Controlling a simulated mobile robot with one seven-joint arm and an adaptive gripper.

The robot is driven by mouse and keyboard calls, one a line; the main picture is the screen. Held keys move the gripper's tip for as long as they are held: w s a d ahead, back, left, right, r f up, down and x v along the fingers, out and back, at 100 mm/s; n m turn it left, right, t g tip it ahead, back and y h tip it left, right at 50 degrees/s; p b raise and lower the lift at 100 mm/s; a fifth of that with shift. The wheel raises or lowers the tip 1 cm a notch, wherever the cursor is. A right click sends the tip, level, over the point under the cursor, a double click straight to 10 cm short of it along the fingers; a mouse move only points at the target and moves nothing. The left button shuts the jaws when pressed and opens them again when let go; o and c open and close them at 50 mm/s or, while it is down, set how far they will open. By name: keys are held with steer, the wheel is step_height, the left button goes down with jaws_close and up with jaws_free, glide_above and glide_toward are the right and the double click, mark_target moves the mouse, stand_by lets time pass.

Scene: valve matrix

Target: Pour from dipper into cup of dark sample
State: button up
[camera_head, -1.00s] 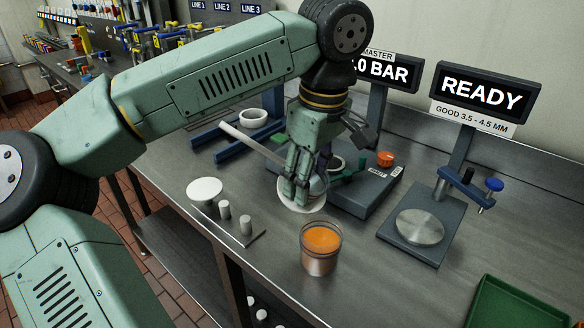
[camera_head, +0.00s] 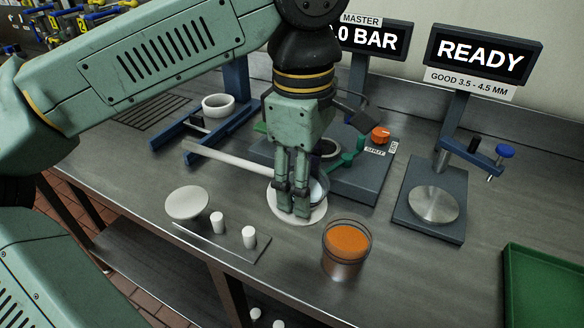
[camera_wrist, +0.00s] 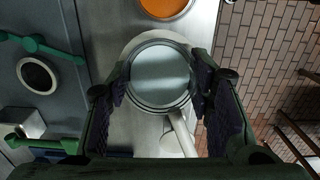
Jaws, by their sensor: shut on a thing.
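My gripper (camera_head: 292,208) points down and is shut on a round, rimmed vessel (camera_wrist: 160,75), seen between the fingers in the wrist view. In the head view its glossy side (camera_head: 318,186) shows just right of the fingers. A long pale handle (camera_head: 225,158) runs from it toward the back left, so it looks like the dipper. It is over a white disc (camera_head: 312,214); I cannot tell whether they touch. A clear cup with orange contents (camera_head: 346,242) stands in front and to the right, also at the top of the wrist view (camera_wrist: 165,8). I see no clearly dark sample.
Another white disc (camera_head: 187,203) and a plate with two white pegs (camera_head: 233,240) lie at front left. A blue frame with a white ring (camera_head: 217,105) stands behind. A grey device with an orange knob (camera_head: 381,134), a READY gauge (camera_head: 435,206) and a green tray (camera_head: 540,290) are right.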

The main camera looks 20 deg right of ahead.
steer(key=shift+a, duration=0.25)
steer(key=shift+w+a+f+g+h+b, duration=0.2)
steer(key=shift+w+a+f+g+h, duration=0.1)
steer(key=shift+w+a+g+h, duration=0.45)
steer(key=shift+w+a+f+g+h+b, duration=0.2)
steer(key=shift+w+a+f+g+h, duration=0.25)
steer(key=shift+w+g, duration=0.45)
steer(key=shift+s+r, duration=0.1)
steer(key=shift+r, duration=0.05)
